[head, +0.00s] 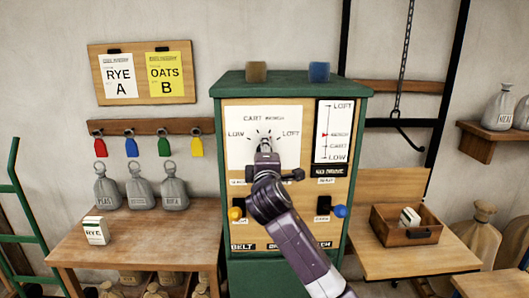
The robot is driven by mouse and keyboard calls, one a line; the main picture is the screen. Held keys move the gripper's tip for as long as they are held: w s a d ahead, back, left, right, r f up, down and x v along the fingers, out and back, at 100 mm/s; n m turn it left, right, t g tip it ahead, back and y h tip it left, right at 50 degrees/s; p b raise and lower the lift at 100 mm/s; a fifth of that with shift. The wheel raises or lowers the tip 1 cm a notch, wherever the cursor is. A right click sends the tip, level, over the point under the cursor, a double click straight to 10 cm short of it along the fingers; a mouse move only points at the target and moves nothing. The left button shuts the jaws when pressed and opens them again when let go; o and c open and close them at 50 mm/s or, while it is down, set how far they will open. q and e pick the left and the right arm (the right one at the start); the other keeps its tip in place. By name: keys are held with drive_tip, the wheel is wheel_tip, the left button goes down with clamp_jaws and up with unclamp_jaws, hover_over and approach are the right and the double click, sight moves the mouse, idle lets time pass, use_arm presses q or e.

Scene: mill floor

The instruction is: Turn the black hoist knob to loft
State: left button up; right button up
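The green hoist cabinet (291,84) stands in the middle of the head view. Its white dial plate (240,155) reads LOW at left, CART and BENCH along the top, and LOFT at right. My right gripper (265,145) is in front of the dial's centre, where it hides the black knob. I cannot tell whether its fingers are closed around the knob or which way the knob points. The level scale (333,130) to the right has a red pointer beside the BENCH mark, below LOFT. My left gripper is out of view.
A yellow button (235,213) and a blue button (341,211) sit lower on the cabinet. A workbench (140,238) with grey sacks stands at left. A wooden box (406,232) sits on the right table. A chain (403,60) hangs behind.

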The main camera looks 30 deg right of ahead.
drive_tip(key=m, duration=0.5)
drive_tip(key=shift+f, duration=0.15)
drive_tip(key=shift+m, duration=0.4)
drive_tip(key=o, duration=1.1)
drive_tip(key=shift+o, duration=0.2)
drive_tip(key=v, duration=1.2)
